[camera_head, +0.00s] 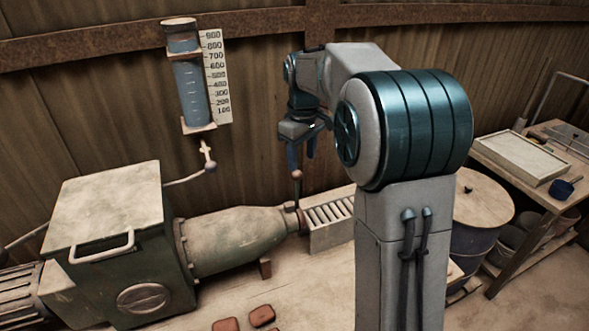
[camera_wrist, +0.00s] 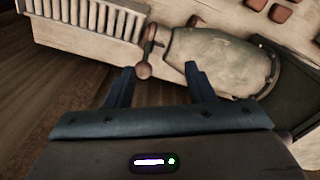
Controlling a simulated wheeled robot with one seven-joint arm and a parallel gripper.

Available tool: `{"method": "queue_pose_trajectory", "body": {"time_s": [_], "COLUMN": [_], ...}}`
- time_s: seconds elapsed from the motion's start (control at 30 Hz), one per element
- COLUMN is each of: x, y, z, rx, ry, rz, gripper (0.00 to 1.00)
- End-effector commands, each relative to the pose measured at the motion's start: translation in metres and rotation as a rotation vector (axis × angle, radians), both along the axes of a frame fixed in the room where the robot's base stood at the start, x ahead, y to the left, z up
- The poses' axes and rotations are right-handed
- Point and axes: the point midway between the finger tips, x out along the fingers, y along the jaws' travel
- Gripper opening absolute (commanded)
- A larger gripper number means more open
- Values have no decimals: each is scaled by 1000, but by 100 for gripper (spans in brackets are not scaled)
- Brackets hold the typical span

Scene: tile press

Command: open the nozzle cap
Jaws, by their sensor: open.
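The press nozzle (camera_head: 240,238) is a pale, worn tapering barrel lying on the bench. At its narrow right end is the nozzle cap (camera_head: 303,221), with a thin upright handle ending in a round brown knob (camera_head: 297,175). In the wrist view the knob (camera_wrist: 143,71) shows between the fingertips in the picture, nearer the left one, with the barrel (camera_wrist: 222,60) to its right. My gripper (camera_head: 300,156) is open and empty, pointing down just above the knob; its two dark fingers also show in the wrist view (camera_wrist: 159,68). I cannot tell whether a finger touches the knob.
A slatted rack (camera_head: 330,217) lies right of the nozzle. The green press box (camera_head: 125,240) stands to the left, with a lever (camera_head: 208,165) behind. A measuring cylinder (camera_head: 190,85) hangs on the wall. Reddish tiles (camera_head: 262,316) lie in front. A barrel (camera_head: 480,215) stands at right.

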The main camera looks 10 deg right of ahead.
Motion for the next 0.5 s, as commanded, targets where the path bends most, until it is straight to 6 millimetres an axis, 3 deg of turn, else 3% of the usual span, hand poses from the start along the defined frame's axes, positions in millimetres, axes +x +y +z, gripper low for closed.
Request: {"method": "queue_pose_trajectory", "body": {"time_s": [0.03, 0.2, 0.5], "x": [16, 50, 65], "y": [-1, -2, -2], "z": [4, 3, -10], "rx": [-2, -4, -4], "ry": [14, 41, 56], "rz": [33, 126, 176], "gripper": [49, 49, 49]}}
